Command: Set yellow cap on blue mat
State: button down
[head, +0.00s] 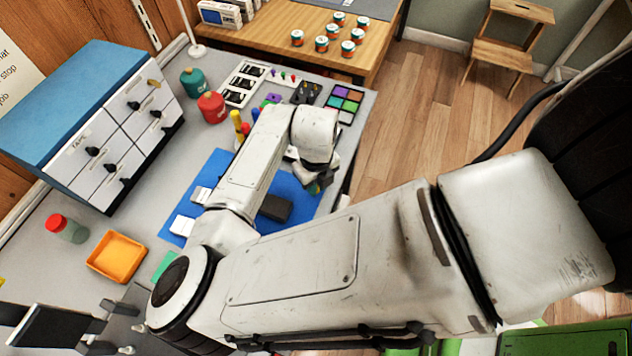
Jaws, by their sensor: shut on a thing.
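The blue mat (213,172) lies on the grey worktop, partly hidden behind my arm. My gripper (317,186) points down over the right part of the mat, near its right edge. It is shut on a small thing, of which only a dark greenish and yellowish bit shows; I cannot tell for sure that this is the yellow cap. My wrist hides most of the fingers. I cannot tell how high the gripper is above the mat. No other yellow cap is clearly visible.
On the mat are white blocks (183,226) and a dark grey block (275,208). Yellow upright pieces (237,119) stand behind it.

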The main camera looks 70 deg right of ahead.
jog(key=c, duration=0.6)
grip_release()
jog(key=shift+r+p, duration=0.55)
jog(key=shift+r, duration=0.2)
dwell(0.3)
jog(key=shift+r+p, duration=2.55)
jog(key=shift+r, duration=0.85)
